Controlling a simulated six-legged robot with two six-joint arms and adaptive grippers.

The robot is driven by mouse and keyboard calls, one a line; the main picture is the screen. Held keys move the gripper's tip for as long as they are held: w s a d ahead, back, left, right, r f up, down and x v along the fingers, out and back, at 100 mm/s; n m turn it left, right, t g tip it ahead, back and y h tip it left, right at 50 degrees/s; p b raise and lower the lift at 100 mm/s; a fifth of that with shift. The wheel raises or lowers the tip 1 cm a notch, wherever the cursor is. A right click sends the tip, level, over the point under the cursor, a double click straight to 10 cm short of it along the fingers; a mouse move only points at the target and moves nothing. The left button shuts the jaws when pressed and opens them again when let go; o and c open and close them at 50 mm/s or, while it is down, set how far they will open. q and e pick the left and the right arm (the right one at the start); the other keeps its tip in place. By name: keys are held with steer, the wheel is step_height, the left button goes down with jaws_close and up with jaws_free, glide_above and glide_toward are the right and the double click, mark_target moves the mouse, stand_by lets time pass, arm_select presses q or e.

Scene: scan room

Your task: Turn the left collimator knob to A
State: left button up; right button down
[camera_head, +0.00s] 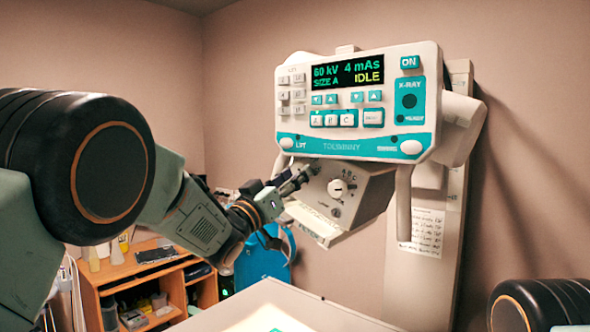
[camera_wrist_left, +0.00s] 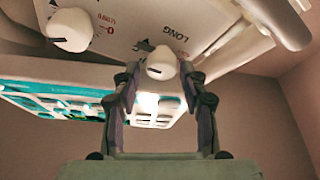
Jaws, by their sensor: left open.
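The collimator box (camera_head: 362,195) hangs under the control panel, with a white dial (camera_head: 337,188) on its front face. In the left wrist view the face shows two white knobs: one (camera_wrist_left: 160,60) beside the word LONG, and another (camera_wrist_left: 70,30) marked 0 and CLOSED. My left gripper (camera_head: 298,180) is at the left part of this face and covers some of it in the head view. In the wrist view its open fingers (camera_wrist_left: 160,84) stand on either side of the LONG knob; I cannot tell whether they touch it. My right gripper is out of view.
The control panel (camera_head: 357,100) shows SIZE A and IDLE, close above my left gripper. Handles hang at both sides of the collimator. A pale table (camera_head: 290,305) lies below, and a wooden shelf (camera_head: 135,270) stands at the left.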

arm_select(q)
steer(key=shift+w+a+r, duration=0.15)
steer(key=shift+w+a, duration=0.05)
steer(key=shift+w, duration=0.2)
steer(key=shift+d, duration=0.7)
steer(key=shift+c, duration=0.3)
steer(key=shift+w+a, duration=0.15)
steer(key=shift+a, duration=0.25)
steer(key=c, duration=0.4)
steer(key=shift+d, duration=0.2)
steer(key=c, duration=0.4)
steer(key=n+y, duration=0.1)
steer(key=n, duration=0.2)
steer(key=shift+t+y, duration=0.3)
steer(key=shift+s+d+n+y, duration=0.1)
steer(key=shift+n+y, duration=0.15)
steer(key=shift+n, duration=0.35)
steer(key=shift+s+d+n+y, duration=0.1)
steer(key=shift+n+y, duration=0.15)
steer(key=shift+n, duration=0.35)
steer(key=shift+a+n+t, duration=0.15)
steer(key=shift+n+t, duration=0.15)
steer(key=shift+n, duration=0.2)
